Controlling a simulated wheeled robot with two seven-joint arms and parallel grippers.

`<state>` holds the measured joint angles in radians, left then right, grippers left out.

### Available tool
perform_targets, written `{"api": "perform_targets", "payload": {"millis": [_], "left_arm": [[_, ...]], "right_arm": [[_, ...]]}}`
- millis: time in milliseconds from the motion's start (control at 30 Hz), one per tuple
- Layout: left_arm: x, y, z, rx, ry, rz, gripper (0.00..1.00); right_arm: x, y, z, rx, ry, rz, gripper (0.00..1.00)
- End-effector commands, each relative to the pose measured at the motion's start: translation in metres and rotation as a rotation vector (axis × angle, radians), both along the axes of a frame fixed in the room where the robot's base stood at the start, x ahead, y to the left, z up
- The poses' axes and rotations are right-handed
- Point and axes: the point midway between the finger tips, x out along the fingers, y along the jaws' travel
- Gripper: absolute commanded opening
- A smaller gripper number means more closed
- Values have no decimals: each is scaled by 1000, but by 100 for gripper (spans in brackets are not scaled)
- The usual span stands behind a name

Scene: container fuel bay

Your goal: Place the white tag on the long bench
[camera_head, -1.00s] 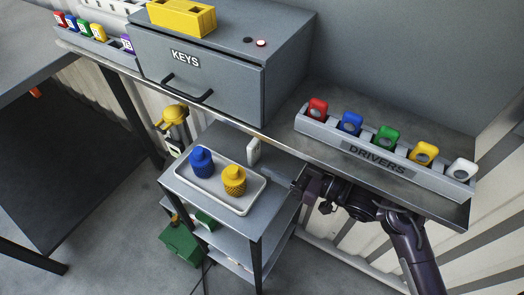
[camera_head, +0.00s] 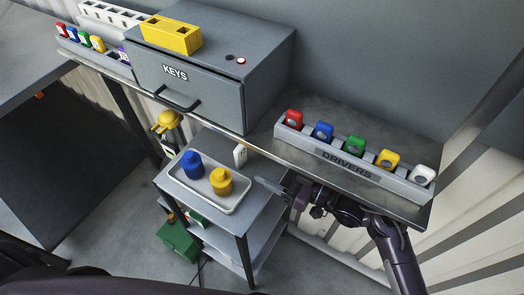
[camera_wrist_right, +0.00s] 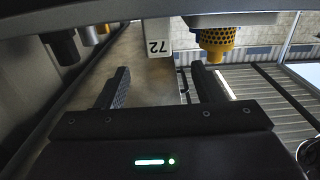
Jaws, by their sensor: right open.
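A white tag (camera_head: 240,155) stands upright on the small cart, near its back edge beside the tray. In the right wrist view, the white tag (camera_wrist_right: 158,47) shows dark marks that look like 72 and lies ahead, roughly between my fingertips. My right gripper (camera_head: 268,186) is open and empty, to the right of the tag and apart from it, below the bench front. Its two fingers (camera_wrist_right: 161,76) show spread in the wrist view. The long grey bench (camera_head: 375,125) runs along the wall above the cart. My left gripper is not in view.
The DRIVERS rack (camera_head: 347,168) and KEYS cabinet (camera_head: 185,87) stand on the bench. Bare bench top shows behind the rack.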

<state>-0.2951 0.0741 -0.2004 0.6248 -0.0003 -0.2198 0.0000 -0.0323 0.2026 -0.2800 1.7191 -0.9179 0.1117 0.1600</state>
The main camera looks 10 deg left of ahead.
Motion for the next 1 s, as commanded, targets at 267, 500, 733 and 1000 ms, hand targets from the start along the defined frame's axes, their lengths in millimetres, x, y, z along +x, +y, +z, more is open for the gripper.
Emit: {"api": "perform_targets", "payload": {"millis": [267, 500, 733, 1000], "left_arm": [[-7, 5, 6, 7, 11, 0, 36], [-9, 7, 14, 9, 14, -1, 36], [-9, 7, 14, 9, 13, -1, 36], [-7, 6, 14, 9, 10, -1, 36]], "right_arm": [[13, 30, 5, 4, -1, 0, 62], [26, 61, 6, 3, -1, 0, 62], [28, 66, 4, -1, -1, -1, 62], [28, 66, 4, 0, -1, -1, 38]]}}
